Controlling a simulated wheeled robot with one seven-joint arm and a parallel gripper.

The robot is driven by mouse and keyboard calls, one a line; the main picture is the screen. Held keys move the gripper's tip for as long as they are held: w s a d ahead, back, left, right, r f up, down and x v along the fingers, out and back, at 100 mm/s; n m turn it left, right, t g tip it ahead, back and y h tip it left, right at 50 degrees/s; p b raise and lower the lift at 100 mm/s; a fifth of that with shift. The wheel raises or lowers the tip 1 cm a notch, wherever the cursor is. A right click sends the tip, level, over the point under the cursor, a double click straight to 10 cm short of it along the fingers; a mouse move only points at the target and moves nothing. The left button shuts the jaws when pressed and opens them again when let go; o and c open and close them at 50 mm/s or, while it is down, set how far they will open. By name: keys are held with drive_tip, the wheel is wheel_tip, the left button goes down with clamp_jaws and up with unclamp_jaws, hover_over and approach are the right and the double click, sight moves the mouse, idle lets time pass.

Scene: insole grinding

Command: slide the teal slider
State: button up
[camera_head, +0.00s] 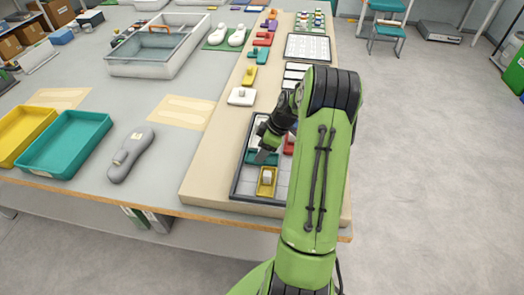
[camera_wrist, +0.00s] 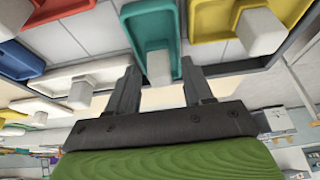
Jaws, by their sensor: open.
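The teal slider (camera_head: 256,158) lies in the dark-framed tray (camera_head: 236,184) at the front of the table, partly hidden by my arm in the head view. In the wrist view the teal slider (camera_wrist: 147,22) is a teal frame with a pale block knob (camera_wrist: 159,68) at its near end. My gripper (camera_wrist: 160,63) is open, with one finger on each side of that knob. I cannot tell whether either finger touches it. In the head view my gripper (camera_head: 264,152) is just over the teal slider.
A yellow slider (camera_head: 266,188) sits in front of the teal one in the tray. A red slider (camera_head: 290,146) is partly behind my arm. In the wrist view a yellow slider (camera_wrist: 212,20) is close to the right finger, and a white slider (camera_wrist: 48,98) is left.

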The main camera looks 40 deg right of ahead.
sight(276, 158)
drive_tip(key=shift+f, duration=0.15)
drive_tip(key=shift+a, duration=0.1)
clamp_jaws()
drive_tip(key=s+d, duration=0.2)
drive_tip(key=s+d+b, duration=0.1)
drive_tip(key=s, duration=0.1)
drive_tip(key=shift+s+d, duration=0.35)
drive_tip(key=shift+d, duration=0.05)
unclamp_jaws()
